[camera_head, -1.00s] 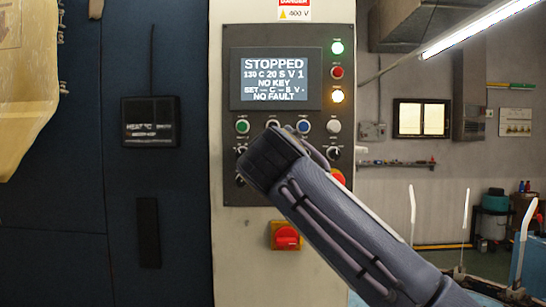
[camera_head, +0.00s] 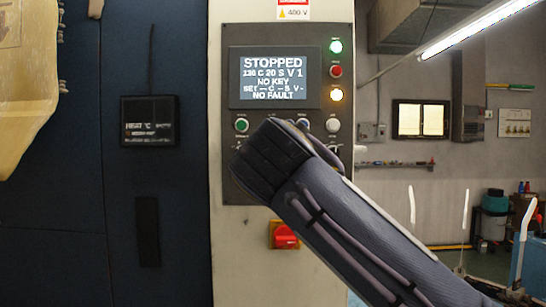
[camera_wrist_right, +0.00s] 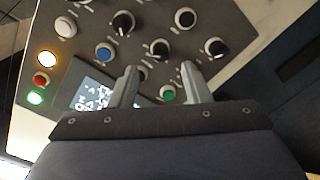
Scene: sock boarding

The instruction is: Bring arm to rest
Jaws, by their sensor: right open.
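My right arm comes in from the lower right in the head view and reaches in front of the control panel (camera_head: 330,120). Its fingers are hidden there behind its own wrist. In the right wrist view my right gripper (camera_wrist_right: 158,88) is open and empty, its two grey fingers apart. Beyond them is the panel face with black knobs (camera_wrist_right: 160,48), a blue button (camera_wrist_right: 104,52) and a green button (camera_wrist_right: 168,93). The panel's screen (camera_head: 275,78) reads "STOPPED", "NO KEY" and "NO FAULT". My left gripper is not in view.
A red rotary switch (camera_head: 284,237) sits on the cabinet below the panel. A dark blue machine wall with a small black display (camera_head: 150,121) stands to the left. Upright white boards (camera_head: 524,240) stand at the lower right.

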